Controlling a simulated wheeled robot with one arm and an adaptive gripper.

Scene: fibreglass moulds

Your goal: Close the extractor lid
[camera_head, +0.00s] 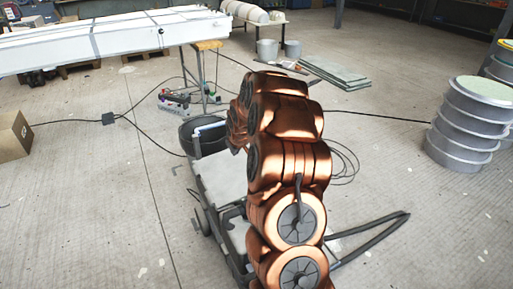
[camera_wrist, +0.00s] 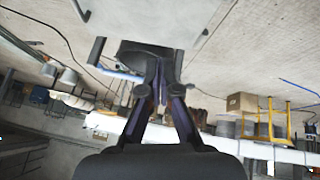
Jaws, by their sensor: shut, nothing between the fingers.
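The extractor appears to be the low grey wheeled unit (camera_head: 222,180) left of my copper arm in the head view, partly hidden by it. A black round part (camera_head: 186,136) is at its far end, with a pale blue-white bar (camera_head: 210,126) across it. The wrist view is upside down; there the black part (camera_wrist: 138,50) is just beyond my fingertips, with the pale bar (camera_wrist: 118,71) beside it. I cannot tell which part is the lid or how far it stands open. My gripper (camera_wrist: 161,88) is shut and empty, close to the black part; contact is unclear. My arm hides it in the head view.
Black cables (camera_head: 150,138) cross the floor around the unit. A cardboard box (camera_head: 13,136) is at the left, a stack of grey drums (camera_head: 466,130) at the right. A long white mould (camera_head: 115,38) stands at the back left. The floor right of my arm is mostly clear.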

